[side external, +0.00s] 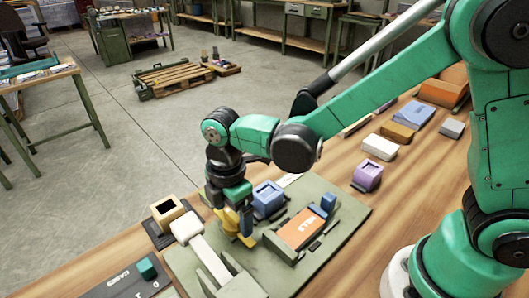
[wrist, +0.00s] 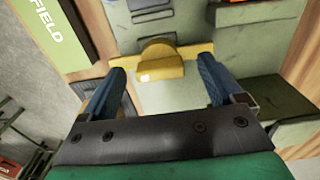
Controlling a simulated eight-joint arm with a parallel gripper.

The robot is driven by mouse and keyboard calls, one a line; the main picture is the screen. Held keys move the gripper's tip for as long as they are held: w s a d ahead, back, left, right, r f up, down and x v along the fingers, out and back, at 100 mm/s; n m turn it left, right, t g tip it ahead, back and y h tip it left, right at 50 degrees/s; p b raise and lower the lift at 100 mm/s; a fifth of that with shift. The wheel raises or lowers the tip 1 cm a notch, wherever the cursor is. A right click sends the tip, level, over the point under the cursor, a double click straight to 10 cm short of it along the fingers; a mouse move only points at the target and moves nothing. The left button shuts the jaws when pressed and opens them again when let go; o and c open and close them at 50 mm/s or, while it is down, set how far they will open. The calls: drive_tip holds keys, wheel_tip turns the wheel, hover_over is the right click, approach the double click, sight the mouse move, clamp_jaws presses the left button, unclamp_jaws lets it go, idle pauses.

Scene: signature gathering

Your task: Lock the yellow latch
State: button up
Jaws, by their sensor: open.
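The yellow latch (wrist: 162,66) shows in the wrist view as a flat bar with a rounded knob, lying across a pale grey-green fixture (wrist: 190,18). My gripper (wrist: 160,80) is open. Its two blue fingers are spread, one on each side of the yellow knob, and a gap shows between each finger and the knob. In the side view my gripper (side external: 236,210) points down over the board (side external: 335,235). The yellow latch (side external: 245,232) shows just below it, partly hidden by the gripper. Whether the fingers touch the latch bar cannot be told.
On the board are an orange-topped block (side external: 300,229), a blue hollow block (side external: 268,197) and a white-handled lever (side external: 186,230). A beige hollow block (side external: 167,213) stands to the left. A purple block (side external: 367,176) and several other blocks lie on the wooden table toward the right.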

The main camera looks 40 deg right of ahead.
drive_tip(key=c, duration=1.3)
drive_tip(key=shift+m, duration=0.4)
drive_tip(key=m, duration=1.3)
drive_tip(key=shift+m, duration=2)
